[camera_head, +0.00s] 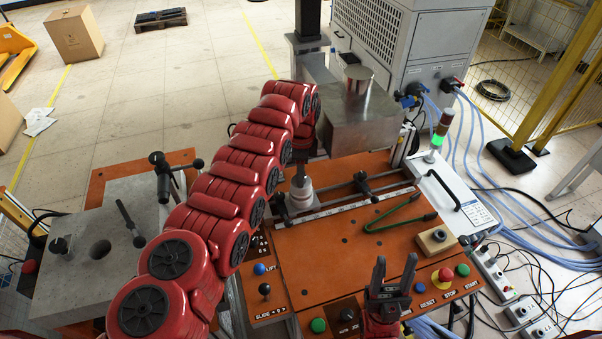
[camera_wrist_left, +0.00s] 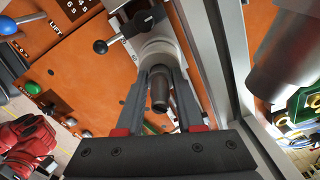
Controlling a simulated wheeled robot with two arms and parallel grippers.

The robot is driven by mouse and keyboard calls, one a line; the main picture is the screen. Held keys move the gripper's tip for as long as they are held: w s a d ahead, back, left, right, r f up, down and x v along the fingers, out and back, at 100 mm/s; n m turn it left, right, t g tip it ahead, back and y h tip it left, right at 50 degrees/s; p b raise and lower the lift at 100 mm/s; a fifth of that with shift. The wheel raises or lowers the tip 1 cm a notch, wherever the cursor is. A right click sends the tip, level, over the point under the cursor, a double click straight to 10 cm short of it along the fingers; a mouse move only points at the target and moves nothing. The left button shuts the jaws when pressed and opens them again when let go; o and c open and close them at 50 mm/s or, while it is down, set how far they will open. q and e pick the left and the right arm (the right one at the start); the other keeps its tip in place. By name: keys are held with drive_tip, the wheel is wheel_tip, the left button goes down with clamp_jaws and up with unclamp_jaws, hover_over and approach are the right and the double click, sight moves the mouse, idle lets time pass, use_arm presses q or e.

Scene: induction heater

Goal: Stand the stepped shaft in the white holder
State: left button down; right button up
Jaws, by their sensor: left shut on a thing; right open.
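The stepped shaft (camera_wrist_left: 159,97) is a dark metal cylinder between the fingers of my left gripper (camera_wrist_left: 165,78), which is shut on it. In the head view the shaft (camera_head: 299,177) is upright, its lower end at the top of the white holder (camera_head: 300,196), partly hidden by my red arm. The white holder (camera_wrist_left: 158,48) also shows beyond the fingertips in the left wrist view. I cannot tell how deep the shaft sits in it. My right gripper (camera_head: 392,275) is open and empty over the front of the orange table.
A steel block (camera_head: 350,125) stands behind the holder. A rail with black clamp knobs (camera_head: 364,184) runs beside it. Green tongs (camera_head: 402,222) lie on the orange table (camera_head: 330,265). Buttons and a red emergency stop (camera_head: 442,277) line the front edge.

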use_arm(q)
drive_tip(key=shift+c, duration=2.3)
unclamp_jaws()
wheel_tip(320, 180, up, 10)
drive_tip(key=shift+f+p, duration=0.25)
drive_tip(key=shift+p, duration=0.85)
wheel_tip(320, 180, up, 8)
drive_tip(key=p, duration=0.6)
drive_tip(key=shift+f, duration=0.15)
